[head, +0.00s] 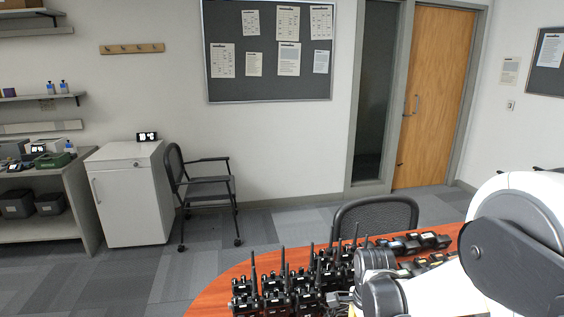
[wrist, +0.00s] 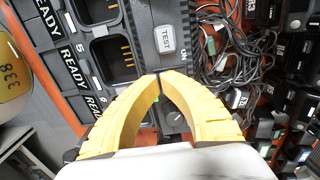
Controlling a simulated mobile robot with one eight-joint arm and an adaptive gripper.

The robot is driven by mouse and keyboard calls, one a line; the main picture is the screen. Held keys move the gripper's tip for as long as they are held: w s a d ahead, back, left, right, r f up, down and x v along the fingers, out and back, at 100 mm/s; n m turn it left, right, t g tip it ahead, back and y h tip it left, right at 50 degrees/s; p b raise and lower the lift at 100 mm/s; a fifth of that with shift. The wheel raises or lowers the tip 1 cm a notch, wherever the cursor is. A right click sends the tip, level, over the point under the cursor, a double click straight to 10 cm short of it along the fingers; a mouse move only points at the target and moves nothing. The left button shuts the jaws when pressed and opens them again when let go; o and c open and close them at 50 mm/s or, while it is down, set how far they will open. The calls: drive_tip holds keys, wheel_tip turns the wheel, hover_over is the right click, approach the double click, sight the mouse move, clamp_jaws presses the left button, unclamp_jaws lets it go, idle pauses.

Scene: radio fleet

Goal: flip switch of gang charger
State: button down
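The gang charger (wrist: 115,52) is a black unit in the wrist view, with open bays and READY labels down its left side. Its control strip (wrist: 166,15) runs down the middle, with a pale TEST button (wrist: 166,38) and an ON marking below and to its right. A round dark knob (wrist: 173,117) and a small green light show between my fingers. My gripper (wrist: 160,74) has yellow fingers whose tips meet over the strip, just below the TEST button. Nothing is seen held. The switch is not clearly visible near the tips; I cannot tell whether they touch it.
A bundle of cables (wrist: 222,60) lies right of the strip, with several black radios (wrist: 298,75) beyond. In the head view, upright radios (head: 275,298) crowd the red-brown table (head: 213,297). A black chair (head: 375,215) stands behind it.

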drive_tip(key=shift+f, duration=0.25)
drive_tip(key=shift+r+p, duration=2.35)
drive_tip(key=shift+r, duration=1.2)
drive_tip(key=shift+r, duration=0.25)
drive_tip(key=s+r+n+t, duration=0.7)
drive_tip(key=s+r+n, duration=0.7)
drive_tip(key=r+n, duration=0.1)
drive_tip(key=shift+r+n, duration=0.2)
drive_tip(key=shift+n, duration=0.2)
